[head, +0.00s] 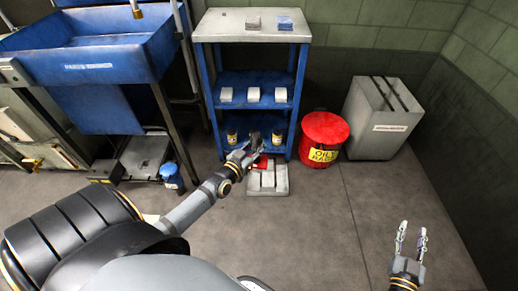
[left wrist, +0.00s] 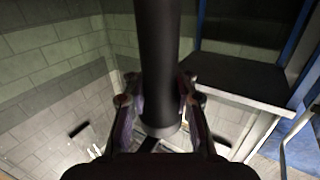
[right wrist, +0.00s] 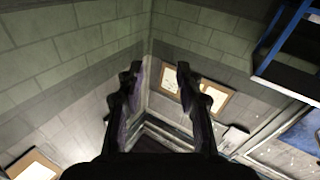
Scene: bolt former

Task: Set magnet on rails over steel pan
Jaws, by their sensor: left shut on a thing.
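My left gripper (head: 252,148) is in front of the blue shelf's lower part. It is shut on a dark cylinder (left wrist: 158,60), which fills the middle of the left wrist view and may be the magnet. A flat grey slotted piece (head: 268,184) lies on the floor just below this gripper, with a red part (head: 262,161) at its back, partly hidden by the gripper. A low metal pan-like unit (head: 145,155) sits under the blue sink; I cannot tell which piece is the steel pan. My right gripper (head: 411,238) is open and empty over the floor at the right.
The blue shelf (head: 251,80) holds white boxes and small yellow-labelled jars. A red oily-waste can (head: 322,138) and a grey slotted bin (head: 382,118) stand to its right. The blue sink (head: 95,50) is at the left, with a small blue container (head: 172,178) below. The front floor is clear.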

